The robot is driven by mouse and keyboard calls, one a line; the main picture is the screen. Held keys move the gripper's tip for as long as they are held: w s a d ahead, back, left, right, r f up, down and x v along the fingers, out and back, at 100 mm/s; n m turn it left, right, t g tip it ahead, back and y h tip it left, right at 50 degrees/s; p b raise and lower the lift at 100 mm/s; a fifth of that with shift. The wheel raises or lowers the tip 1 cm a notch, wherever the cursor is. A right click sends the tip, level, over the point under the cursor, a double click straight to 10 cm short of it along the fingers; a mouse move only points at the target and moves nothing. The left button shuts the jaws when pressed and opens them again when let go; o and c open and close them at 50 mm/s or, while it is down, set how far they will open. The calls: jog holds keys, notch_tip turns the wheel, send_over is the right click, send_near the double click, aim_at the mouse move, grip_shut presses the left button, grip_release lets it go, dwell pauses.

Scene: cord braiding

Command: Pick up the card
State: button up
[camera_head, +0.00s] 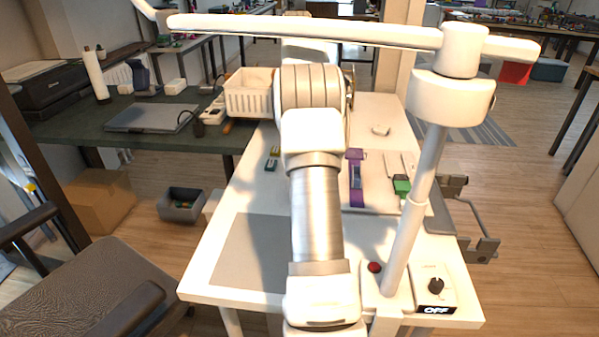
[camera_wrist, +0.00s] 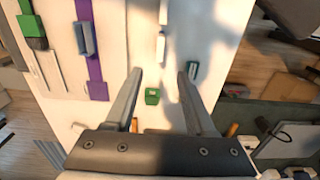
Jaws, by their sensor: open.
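My gripper (camera_wrist: 159,75) is open and empty in the wrist view, its two fingers apart above the white table (camera_wrist: 205,30). A small green piece with a pale face (camera_wrist: 152,96) lies on the table, seen between the fingers, nearer the left one. A small dark teal piece with a pale middle (camera_wrist: 191,70) lies close to the right fingertip. I cannot tell which thing is the card. In the head view my arm hides the gripper; two small dark green pieces (camera_head: 272,158) lie left of it.
A white basket (camera_head: 249,96) stands at the back left. A lamp post (camera_head: 415,210) rises at the front right. A grey mat (camera_head: 250,260) is clear.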

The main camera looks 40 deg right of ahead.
notch_tip(320, 180, down, 16)
jog(key=b, duration=0.6)
jog(key=shift+f+b, duration=0.25)
jog(key=shift+b, duration=0.1)
grip_shut()
